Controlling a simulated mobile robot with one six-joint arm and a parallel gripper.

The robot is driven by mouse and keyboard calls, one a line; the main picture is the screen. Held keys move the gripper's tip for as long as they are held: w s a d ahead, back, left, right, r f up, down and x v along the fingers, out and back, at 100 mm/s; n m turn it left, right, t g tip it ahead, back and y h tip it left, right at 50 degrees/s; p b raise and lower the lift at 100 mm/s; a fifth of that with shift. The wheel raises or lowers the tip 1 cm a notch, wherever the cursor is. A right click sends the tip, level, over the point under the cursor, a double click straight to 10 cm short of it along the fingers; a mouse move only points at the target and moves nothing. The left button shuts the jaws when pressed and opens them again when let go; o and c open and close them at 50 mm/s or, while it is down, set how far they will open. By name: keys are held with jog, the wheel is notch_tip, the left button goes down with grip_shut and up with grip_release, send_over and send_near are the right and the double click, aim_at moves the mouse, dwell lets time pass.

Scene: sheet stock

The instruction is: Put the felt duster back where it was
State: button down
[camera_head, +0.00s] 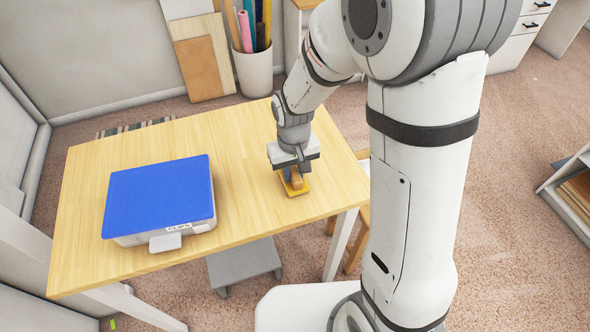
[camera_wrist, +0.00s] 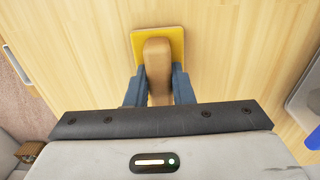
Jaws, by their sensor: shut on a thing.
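The felt duster (camera_head: 297,187) has a yellow base and a brown wooden handle. It is at the right part of the wooden table (camera_head: 240,140), near the front right corner. My gripper (camera_head: 290,176) points down over it, with its fingers on either side of the handle. In the wrist view the duster (camera_wrist: 157,50) shows its yellow pad beyond the handle, and the blue fingers of my gripper (camera_wrist: 158,88) are shut on the handle. The pad looks at or very near the tabletop; I cannot tell whether it touches.
A box with a blue lid (camera_head: 160,195) and a front label reading CLIPS stands on the table's left half. A grey step stool (camera_head: 243,264) is below the front edge. A bin of rolls (camera_head: 254,72) stands behind the table. The tabletop between box and duster is clear.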

aim_at(294, 171)
jog(key=shift+f, duration=0.2)
jog(key=c, duration=1.3)
grip_release()
jog(key=shift+o, duration=0.2)
jog(key=shift+r, duration=0.2)
notch_tip(294, 171, up, 12)
jog(key=s+d+r+m+t, duration=0.1)
jog(key=s+d+r, duration=0.1)
jog(key=s+d, duration=0.4)
jog(key=s+d+r+m+t, duration=0.2)
jog(key=s+d, duration=0.4)
jog(key=shift+d+r, duration=0.25)
jog(key=shift+r, duration=0.15)
jog(key=shift+s, duration=0.1)
